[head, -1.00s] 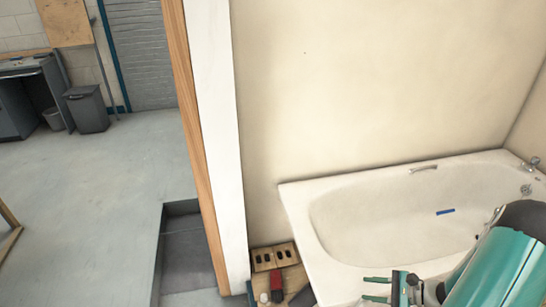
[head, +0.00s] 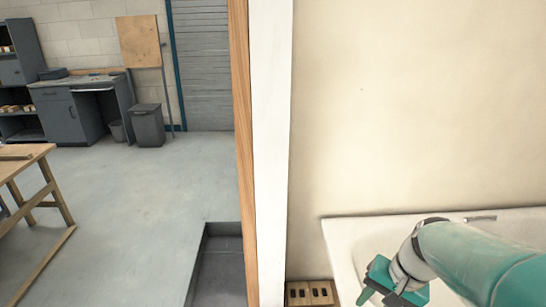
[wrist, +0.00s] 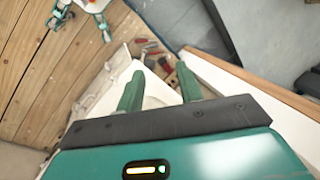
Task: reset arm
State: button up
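My gripper (head: 378,290) shows at the lower right of the head view, at the end of my teal arm, above the left end of the bathtub. In the wrist view my gripper (wrist: 159,78) has its two green fingers spread apart with nothing between them. The white bathtub (head: 340,235) is partly hidden behind my arm. Several small tools (wrist: 150,52), some red-handled, lie beyond the fingertips in the wrist view.
A wood-edged wall end (head: 241,150) divides the booth from the open grey floor (head: 130,205) at left. A wooden block with holes (head: 318,292) sits beside the tub. A workbench (head: 30,170) and grey bin (head: 148,126) stand at left.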

jog(key=s+a+r+n+t+h, duration=0.3)
jog(key=s+a+r+n+t, duration=0.1)
jog(key=r, duration=0.5)
jog(key=shift+s+a+r+n+t, duration=0.15)
jog(key=shift+s+a+n+t, duration=0.15)
jog(key=shift+s+a+n, duration=0.6)
jog(key=shift+s+d, duration=0.15)
jog(key=shift+d, duration=0.2)
